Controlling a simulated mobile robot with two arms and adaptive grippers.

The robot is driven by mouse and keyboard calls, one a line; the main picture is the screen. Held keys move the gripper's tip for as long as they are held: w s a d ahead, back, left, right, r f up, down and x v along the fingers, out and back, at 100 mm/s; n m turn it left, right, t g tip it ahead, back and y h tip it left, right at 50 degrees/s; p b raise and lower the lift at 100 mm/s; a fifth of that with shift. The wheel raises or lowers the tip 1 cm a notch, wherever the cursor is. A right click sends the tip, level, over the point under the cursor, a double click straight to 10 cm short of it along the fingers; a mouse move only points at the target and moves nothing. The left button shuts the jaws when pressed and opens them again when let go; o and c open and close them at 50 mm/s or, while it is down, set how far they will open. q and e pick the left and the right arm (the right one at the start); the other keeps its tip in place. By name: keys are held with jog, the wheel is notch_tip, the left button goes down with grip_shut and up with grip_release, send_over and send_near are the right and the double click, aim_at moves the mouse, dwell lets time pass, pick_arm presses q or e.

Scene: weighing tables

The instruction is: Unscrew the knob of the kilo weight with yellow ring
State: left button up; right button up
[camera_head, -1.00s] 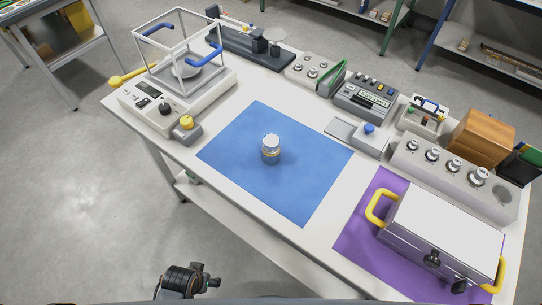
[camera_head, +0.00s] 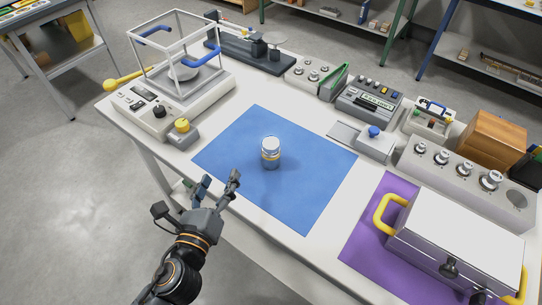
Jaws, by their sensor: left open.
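The kilo weight (camera_head: 270,158) stands upright on the blue mat (camera_head: 300,205). It is a shiny metal cylinder with a pale rounded knob (camera_head: 270,143) on top and a thin yellowish ring below the knob. My left gripper (camera_head: 219,182) is at the front edge of the table, to the left of and nearer than the weight. Its fingers are spread and empty, and it is apart from the weight. My right gripper is not in view.
A glass-framed balance (camera_head: 150,118) with blue handles stands at the back left, beside a small grey box with a yellow knob (camera_head: 182,125). A metal case (camera_head: 455,225) with yellow handles sits on a purple mat (camera_head: 362,245) at the right. The blue mat is otherwise clear.

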aim_at(267, 152)
pick_arm(q)
jog(key=d+m+h, duration=0.1)
jog(key=m, duration=0.1)
jog(key=s+d+m+h, duration=0.1)
jog(key=d+m, duration=0.1)
jog(key=m, duration=0.1)
jog(key=d+m+h, duration=0.2)
jog(key=m, duration=0.1)
jog(key=shift+s+d+r, duration=0.1)
jog(key=shift+s+r, duration=0.05)
jog(key=shift+r, duration=0.1)
jog(key=p+x, duration=0.2)
jog(key=x, duration=0.6)
jog(key=shift+s+d+f, duration=0.1)
jog(key=shift+d+f, duration=0.05)
jog(key=x, duration=0.5)
jog(key=shift+d+f, duration=0.35)
jog(key=shift+f, duration=0.05)
grip_shut()
jog(key=shift+r, duration=0.15)
